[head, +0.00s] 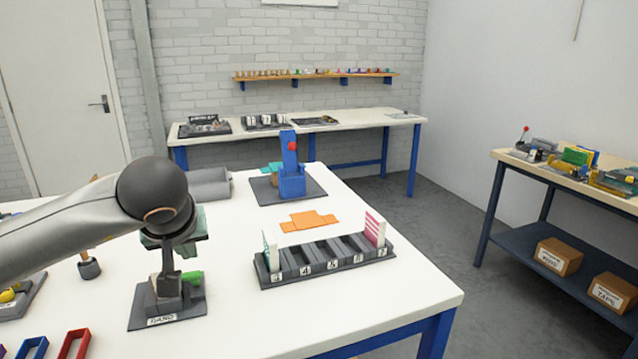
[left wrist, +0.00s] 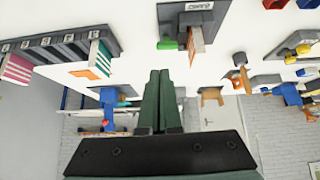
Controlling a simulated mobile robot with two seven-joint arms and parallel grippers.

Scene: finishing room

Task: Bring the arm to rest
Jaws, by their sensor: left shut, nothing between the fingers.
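My left arm comes in from the left over the white table (head: 400,290). My left gripper (head: 200,222) is above and behind the dark stand with a CARD label (head: 180,316), partly hidden by my wrist. In the left wrist view its two green fingers (left wrist: 160,74) lie together, with nothing between them. The stand also shows in the left wrist view (left wrist: 187,8), beyond the fingertips, with a green piece (head: 192,277) on it. I cannot tell the exact gap between gripper and stand. My right gripper is in neither view.
A numbered slotted rack (head: 325,274) holds a green-striped card (head: 270,252) and a pink-striped card (head: 375,229). Near it are a flat orange piece (head: 308,221), a blue fixture (head: 291,178) and a grey bin (head: 208,184). Red and blue frames (head: 74,344) lie front left. The table's front right is clear.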

